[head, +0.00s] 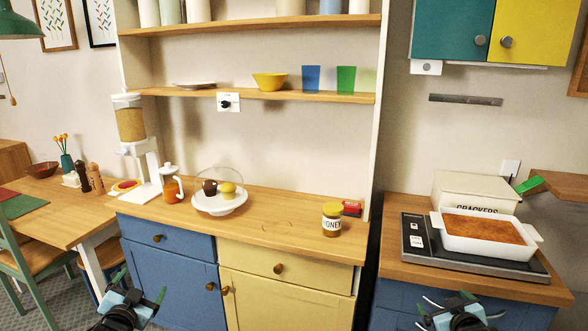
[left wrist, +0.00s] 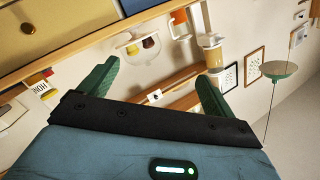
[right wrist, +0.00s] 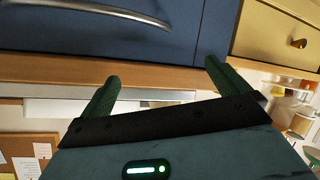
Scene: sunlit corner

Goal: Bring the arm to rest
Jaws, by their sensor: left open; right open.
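My left gripper (head: 140,290) is at the bottom left of the head view, in front of the blue cabinet door. Its two green fingers also show spread apart in the left wrist view (left wrist: 158,82), with nothing between them. My right gripper (head: 448,308) is at the bottom right of the head view, in front of the blue drawer below the right counter. In the right wrist view its green fingers (right wrist: 162,88) are apart and empty. Both grippers are below counter height and hold nothing.
The wooden counter (head: 268,232) carries a honey jar (head: 332,220), a white cake stand (head: 218,206) and an orange jug (head: 172,188). On the right counter, a white baking dish (head: 484,245) sits on a black hob (head: 415,236). Cabinet knobs and drawer handles stick out near both grippers.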

